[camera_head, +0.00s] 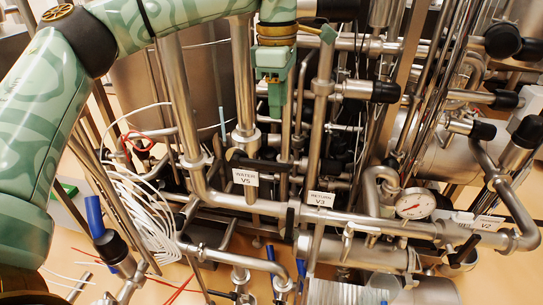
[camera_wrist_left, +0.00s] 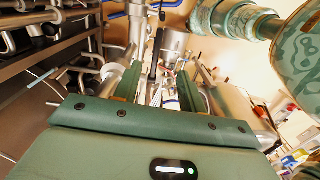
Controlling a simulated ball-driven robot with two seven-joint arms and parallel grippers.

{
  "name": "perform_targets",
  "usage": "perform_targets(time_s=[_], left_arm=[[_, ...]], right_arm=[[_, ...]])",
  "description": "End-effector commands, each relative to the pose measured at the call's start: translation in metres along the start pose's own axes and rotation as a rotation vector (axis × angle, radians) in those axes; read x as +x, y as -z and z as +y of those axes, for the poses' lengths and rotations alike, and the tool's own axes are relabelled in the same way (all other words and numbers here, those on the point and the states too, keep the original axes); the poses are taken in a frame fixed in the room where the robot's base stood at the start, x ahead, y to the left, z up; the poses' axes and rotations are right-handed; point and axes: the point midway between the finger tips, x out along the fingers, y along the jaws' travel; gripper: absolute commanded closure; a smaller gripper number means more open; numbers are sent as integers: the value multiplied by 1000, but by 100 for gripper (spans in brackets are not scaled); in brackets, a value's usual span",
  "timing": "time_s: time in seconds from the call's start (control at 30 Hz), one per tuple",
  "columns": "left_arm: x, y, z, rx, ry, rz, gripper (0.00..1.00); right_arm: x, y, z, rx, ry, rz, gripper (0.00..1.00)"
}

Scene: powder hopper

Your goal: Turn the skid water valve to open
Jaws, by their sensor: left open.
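The water valve's white tag, marked WATER V5 (camera_head: 245,177), hangs on the pipework near the middle of the head view. A black lever handle (camera_head: 262,164) lies roughly level just above the tag. My left gripper (camera_head: 277,108) points down from above, above and slightly right of the lever, and looks apart from it. In the left wrist view my left gripper (camera_wrist_left: 158,88) is open, with its two green fingers spread and nothing clearly held between them. Pipes show beyond the fingers, but I cannot tell the valve there. My right gripper is not in view.
A RETURN V3 tag (camera_head: 321,200) and a V2 tag (camera_head: 488,223) sit on the pipes to the right. A round gauge (camera_head: 415,204) is right of centre. Upright steel pipes (camera_head: 322,100) stand close beside my left gripper. White cables (camera_head: 150,215) hang at left.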

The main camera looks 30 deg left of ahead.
Motion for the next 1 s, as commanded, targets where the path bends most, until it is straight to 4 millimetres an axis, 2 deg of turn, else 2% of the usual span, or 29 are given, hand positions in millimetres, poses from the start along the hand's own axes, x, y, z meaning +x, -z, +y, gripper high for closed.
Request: perform_targets(time_s=[0.07, 0.17, 0.27, 0.5, 0.7, 0.8, 1.0], left_arm=[[-9, 12, 1, -30, -5, 28, 59], [-3, 16, 1, -41, -3, 39, 59], [14, 16, 0, -40, 0, 38, 59], [75, 18, 0, -38, 1, 36, 59], [119, 19, 0, -38, 0, 35, 59], [134, 19, 0, -39, -2, 35, 59], [149, 19, 1, -39, -4, 34, 59]], right_arm=[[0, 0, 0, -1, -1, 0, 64], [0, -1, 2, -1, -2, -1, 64], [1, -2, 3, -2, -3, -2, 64], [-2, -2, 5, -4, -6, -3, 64], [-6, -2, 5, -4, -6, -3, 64], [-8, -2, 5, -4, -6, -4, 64], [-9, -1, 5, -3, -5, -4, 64]])
